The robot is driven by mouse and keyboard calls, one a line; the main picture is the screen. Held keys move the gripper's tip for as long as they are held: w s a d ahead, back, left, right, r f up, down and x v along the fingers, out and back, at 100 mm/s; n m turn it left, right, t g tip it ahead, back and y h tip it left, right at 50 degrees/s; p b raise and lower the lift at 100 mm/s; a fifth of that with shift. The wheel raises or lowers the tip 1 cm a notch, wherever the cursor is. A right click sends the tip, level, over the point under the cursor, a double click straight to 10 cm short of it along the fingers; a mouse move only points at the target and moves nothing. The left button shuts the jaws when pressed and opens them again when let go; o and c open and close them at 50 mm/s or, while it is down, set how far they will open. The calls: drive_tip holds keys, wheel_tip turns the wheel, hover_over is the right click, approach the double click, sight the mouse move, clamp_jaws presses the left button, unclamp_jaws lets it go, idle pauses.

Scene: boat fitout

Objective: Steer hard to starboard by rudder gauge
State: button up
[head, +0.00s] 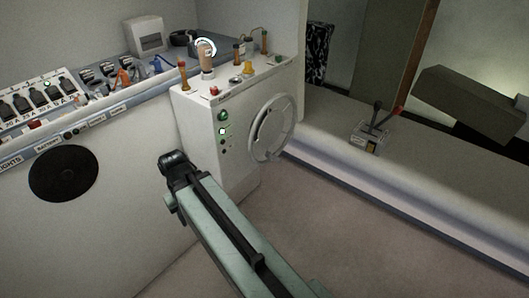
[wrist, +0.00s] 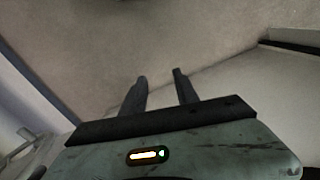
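The grey steering wheel (head: 270,128) is on the side of the white helm console (head: 203,135), right of centre in the head view. My gripper (wrist: 160,80) shows in the wrist view with its two dark fingers apart and nothing between them. In the head view, the dark end of my arm is in front of the console, lower left of the wheel and apart from it in the picture. A round dial with a bright ring (head: 205,47) is at the console's back; I cannot read it or tell if it is the rudder gauge.
A switch panel (head: 42,108) lines the left counter above a round black disc (head: 65,173). Small knobs and levers stand on the console top. A lever box (head: 366,139) with a red-tipped handle sits on the right ledge (head: 440,175). The floor (head: 330,235) is clear.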

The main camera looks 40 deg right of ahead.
drive_tip(key=shift+w+d+r, duration=0.1)
drive_tip(key=shift+w+d, duration=0.05)
drive_tip(key=shift+w, duration=0.05)
